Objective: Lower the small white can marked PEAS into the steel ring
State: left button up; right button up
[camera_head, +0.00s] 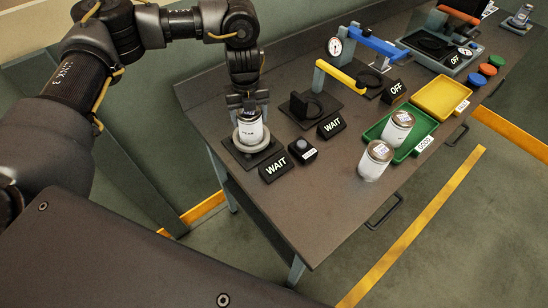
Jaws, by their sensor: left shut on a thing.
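The label print is too small to read for certain. My left gripper comes down from above and is shut on the can's upper part. The can's lower end is at a pale steel ring (252,147) on a dark square base (231,149) at the table's left end. I cannot tell whether the can's bottom touches the base inside the ring. My right gripper is not in view.
WAIT signs (276,169) and a small black button box (303,151) stand right of the base. A yellow-armed press (340,77) stands behind. The front middle table is clear.

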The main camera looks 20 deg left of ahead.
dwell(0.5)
pick_arm(q)
jog(key=o, duration=1.5)
jog(key=shift+o, duration=0.2)
jog(key=shift+r, duration=0.15)
jog(key=shift+r+p, duration=4.4)
jog(key=shift+p, duration=0.25)
jog(key=shift+f, duration=0.1)
